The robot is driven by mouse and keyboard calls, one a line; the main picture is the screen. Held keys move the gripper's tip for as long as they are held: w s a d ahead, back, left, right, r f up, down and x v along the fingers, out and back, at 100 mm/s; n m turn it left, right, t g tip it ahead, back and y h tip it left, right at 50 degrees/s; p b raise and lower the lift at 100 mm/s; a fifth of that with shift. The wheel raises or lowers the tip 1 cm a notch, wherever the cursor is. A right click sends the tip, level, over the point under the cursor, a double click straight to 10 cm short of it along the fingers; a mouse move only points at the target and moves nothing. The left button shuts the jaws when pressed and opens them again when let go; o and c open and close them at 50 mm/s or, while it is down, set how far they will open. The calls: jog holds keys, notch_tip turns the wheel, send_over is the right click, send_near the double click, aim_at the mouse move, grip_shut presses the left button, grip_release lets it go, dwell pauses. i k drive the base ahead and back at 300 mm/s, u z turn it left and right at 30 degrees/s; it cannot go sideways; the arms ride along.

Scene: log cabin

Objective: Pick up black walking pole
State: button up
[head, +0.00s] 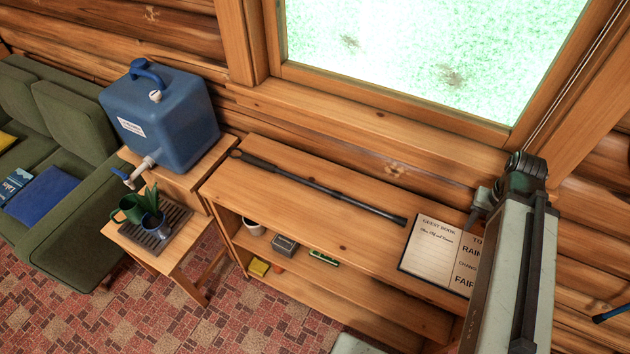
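The black walking pole (322,188) lies flat along the top of a wooden shelf unit (290,211) below the window. Its thicker handle end points to the upper left, and its thin end lies near the guest book. My arm rises at the right of the head view, over the right end of the shelf unit. It is apart from the pole. My gripper's fingers cannot be made out in this view, so whether it is open or shut does not show.
An open guest book (434,246) lies on the shelf top beside my arm. A blue water container (165,117) stands on a stand at the left. A low table with a drip tray, a green mug (130,209) and a blue mug (156,223) is below it.

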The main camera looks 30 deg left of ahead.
aim_at(249, 159)
jog(key=u, duration=1.4)
jog(key=k, duration=1.15)
jog(key=u, duration=0.3)
jog(key=i, duration=0.8)
jog(key=u, duration=0.9)
jog(key=i, duration=1.2)
jog(key=z, duration=0.15)
